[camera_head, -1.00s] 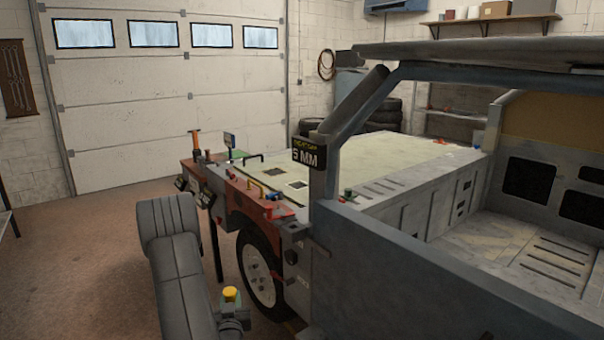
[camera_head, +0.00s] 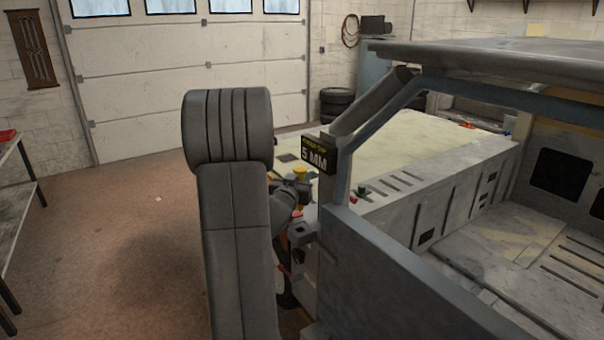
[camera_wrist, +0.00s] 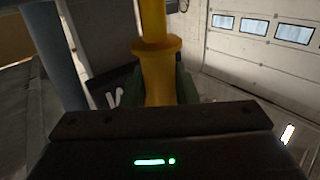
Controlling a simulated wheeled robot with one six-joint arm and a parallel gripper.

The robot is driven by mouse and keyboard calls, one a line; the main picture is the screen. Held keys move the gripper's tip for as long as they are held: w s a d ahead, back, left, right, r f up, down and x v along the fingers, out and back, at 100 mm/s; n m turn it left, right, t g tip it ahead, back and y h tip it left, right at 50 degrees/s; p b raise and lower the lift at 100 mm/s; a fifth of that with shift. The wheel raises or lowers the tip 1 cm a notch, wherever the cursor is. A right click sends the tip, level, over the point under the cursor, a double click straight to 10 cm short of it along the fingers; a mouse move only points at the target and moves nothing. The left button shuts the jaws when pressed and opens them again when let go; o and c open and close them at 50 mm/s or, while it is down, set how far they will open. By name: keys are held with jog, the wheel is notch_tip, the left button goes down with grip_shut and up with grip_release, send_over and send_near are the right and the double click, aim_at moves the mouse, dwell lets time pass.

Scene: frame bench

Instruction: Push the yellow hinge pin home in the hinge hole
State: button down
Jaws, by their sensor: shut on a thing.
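The yellow hinge pin shows large in the wrist view (camera_wrist: 156,72), upright, with a wide collar. Only its yellow top shows in the head view (camera_head: 300,171). My gripper (camera_wrist: 162,95) is shut on the pin below the collar. In the head view my gripper (camera_head: 296,187) is just left of the windscreen pillar, below the level of the black "5 MM" sign (camera_head: 318,156). A dark bracket (camera_head: 301,234) on the body below may be the hinge. The hinge hole and the pin's lower end are hidden.
The grey pillar (camera_head: 329,188) and door edge (camera_head: 400,262) stand close to the right of my gripper. The vehicle's pale bonnet (camera_head: 420,145) lies behind. A shelf rack (camera_head: 18,212) stands far left. Open floor (camera_head: 130,240) lies left of my arm.

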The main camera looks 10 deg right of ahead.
dwell(0.4)
jog(key=shift+s+f+b, duration=0.15)
jog(key=shift+f+b, duration=0.25)
jog(key=shift+b, duration=0.25)
notch_tip(320, 180, down, 5)
jog(key=b, duration=0.4)
jog(key=shift+f+b, duration=3.95)
jog(key=shift+b, duration=0.25)
dwell(0.8)
jog(key=c, duration=1.1)
grip_release()
jog(key=shift+o, duration=0.2)
jog(key=shift+a, duration=0.1)
jog(key=b+v, duration=0.1)
jog(key=v, duration=1.2)
jog(key=shift+s+a, duration=0.2)
jog(key=shift+s, duration=0.1)
